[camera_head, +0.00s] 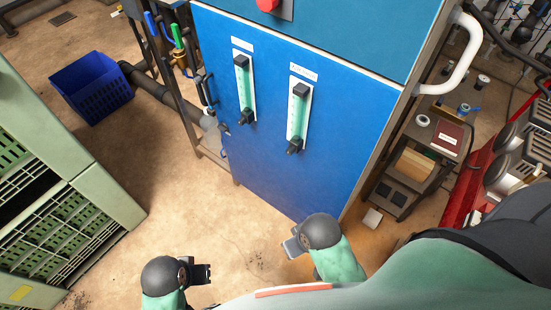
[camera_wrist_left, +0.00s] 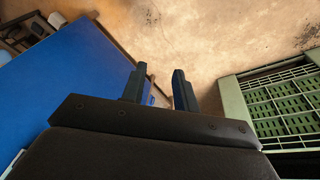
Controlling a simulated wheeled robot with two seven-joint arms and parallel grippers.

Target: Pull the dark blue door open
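The dark blue door (camera_head: 315,150) is the front of the cabinet in the middle of the head view. It looks closed. A dark upright handle (camera_head: 207,92) is at its left edge, with a small latch-like part (camera_head: 225,129) below it. My left gripper (camera_head: 203,272) is low in the head view, well apart from the door and handle. In the left wrist view its two fingers (camera_wrist_left: 157,88) are spread and empty, and the blue door (camera_wrist_left: 75,95) lies to the left. My right gripper (camera_head: 293,243) is in front of the door's lower edge; its finger gap is unclear.
Green crates (camera_head: 60,215) stand at the left, also at the right of the left wrist view (camera_wrist_left: 285,115). A blue basket (camera_head: 92,88) and pipes are further back. A cart (camera_head: 415,165) and red equipment (camera_head: 480,165) stand right of the cabinet. The floor (camera_head: 165,190) between crates and cabinet is clear.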

